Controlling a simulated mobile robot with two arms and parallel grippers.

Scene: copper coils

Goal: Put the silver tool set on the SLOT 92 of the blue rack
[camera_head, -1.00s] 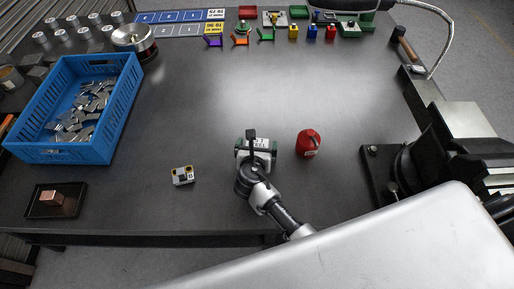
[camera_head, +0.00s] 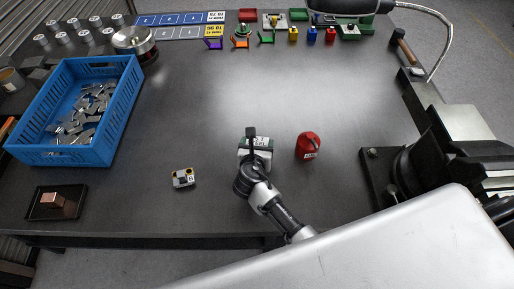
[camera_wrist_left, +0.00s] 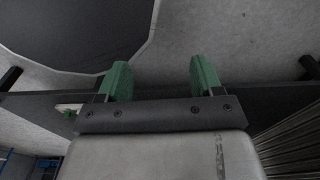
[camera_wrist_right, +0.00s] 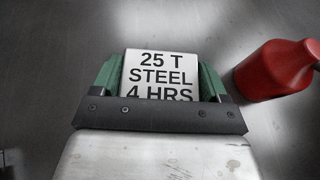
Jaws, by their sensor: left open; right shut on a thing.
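My right gripper (camera_head: 257,152) is shut on a white labelled block (camera_wrist_right: 159,77), low over the front middle of the table. Its label reads "25 T STEEL 4 HRS", and green fingers flank it. I cannot tell whether this block is the silver tool set. A small silver block (camera_head: 183,178) with yellow and black marks lies to the left. Blue panels (camera_head: 165,19) with white marks lie at the back. They may be the blue rack; slot numbers are too small to read. My left gripper (camera_wrist_left: 158,80) is open and empty, seen only in its wrist view.
A red canister (camera_head: 308,146) stands just right of my right gripper. A blue crate (camera_head: 118,128) of metal pieces is at left, and a dark tray (camera_head: 37,211) at front left. Small coloured items line the back. The table middle (camera_head: 270,95) is clear.

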